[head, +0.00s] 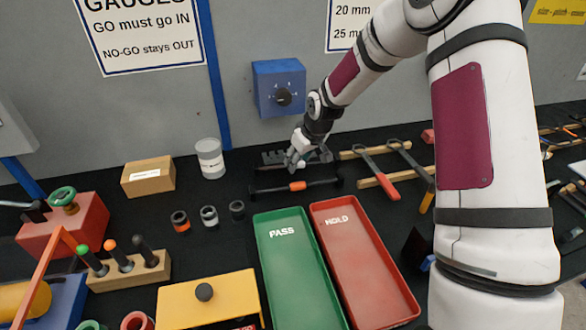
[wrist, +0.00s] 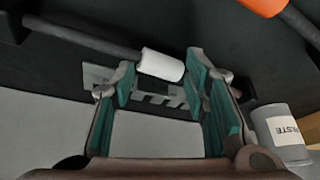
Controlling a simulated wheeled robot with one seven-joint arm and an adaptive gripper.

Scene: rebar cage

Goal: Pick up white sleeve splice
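The white sleeve splice (wrist: 162,65) sits around a dark bar (wrist: 90,38) in the wrist view. My gripper (wrist: 160,84) is open, with its teal-padded fingers apart and the sleeve showing between and just beyond the fingertips. I cannot tell whether a finger touches it. In the head view my gripper (head: 295,160) is low over the back of the black table, and I cannot make out the sleeve there. An orange sleeve (head: 297,186) is on a nearer bar and also shows in the wrist view (wrist: 258,5).
A grey can (head: 210,158) and a cardboard box (head: 148,177) stand left of my gripper. Green PASS (head: 275,252) and red HOLD (head: 345,240) trays lie in front. A blue box (head: 279,87) is on the wall behind.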

